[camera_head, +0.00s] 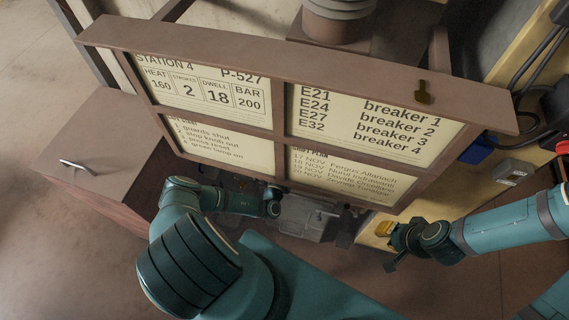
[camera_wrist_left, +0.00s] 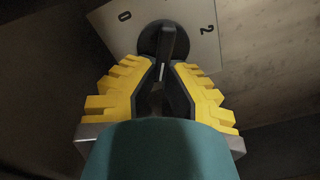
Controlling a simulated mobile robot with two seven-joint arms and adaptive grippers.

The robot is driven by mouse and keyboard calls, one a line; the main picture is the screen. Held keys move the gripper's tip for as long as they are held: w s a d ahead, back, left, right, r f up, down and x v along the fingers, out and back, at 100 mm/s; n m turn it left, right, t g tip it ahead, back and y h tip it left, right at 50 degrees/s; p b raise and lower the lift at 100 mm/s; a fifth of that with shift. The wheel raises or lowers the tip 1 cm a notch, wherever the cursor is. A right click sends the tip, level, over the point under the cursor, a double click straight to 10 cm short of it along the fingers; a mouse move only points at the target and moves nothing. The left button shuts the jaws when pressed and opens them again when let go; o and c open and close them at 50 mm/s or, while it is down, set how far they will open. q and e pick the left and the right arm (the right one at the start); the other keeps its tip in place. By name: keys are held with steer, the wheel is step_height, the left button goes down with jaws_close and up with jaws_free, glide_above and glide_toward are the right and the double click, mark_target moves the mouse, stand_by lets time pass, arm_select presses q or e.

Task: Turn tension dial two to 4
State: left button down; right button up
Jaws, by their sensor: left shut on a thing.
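In the left wrist view a black dial knob (camera_wrist_left: 167,38) stands on a pale plate (camera_wrist_left: 112,33) marked "0" on the left and "2" on the right. Its raised grip bar points roughly up the picture. My left gripper (camera_wrist_left: 167,68) has its yellow-padded fingers closed on the bar's near end. No label shows which dial this is. In the head view my left forearm reaches under the framed board, and its gripper cannot be made out. My right gripper (camera_head: 385,229) is at the lower right below the board; its jaw opening is unclear.
A large brown-framed board (camera_head: 280,138) with text cards hangs across the middle and hides much behind it. A brown cabinet (camera_head: 100,140) stands at the left. Cables and a grey box (camera_head: 514,170) are at the right. Open floor lies at the lower left.

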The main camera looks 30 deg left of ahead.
arm_select(q)
steer(key=c, duration=1)
jaws_free()
steer(key=shift+s, duration=0.1)
steer(key=v, duration=1.1)
steer(key=shift+s+d, duration=0.15)
steer(key=shift+s, duration=0.2)
steer(key=shift+s, duration=0.1)
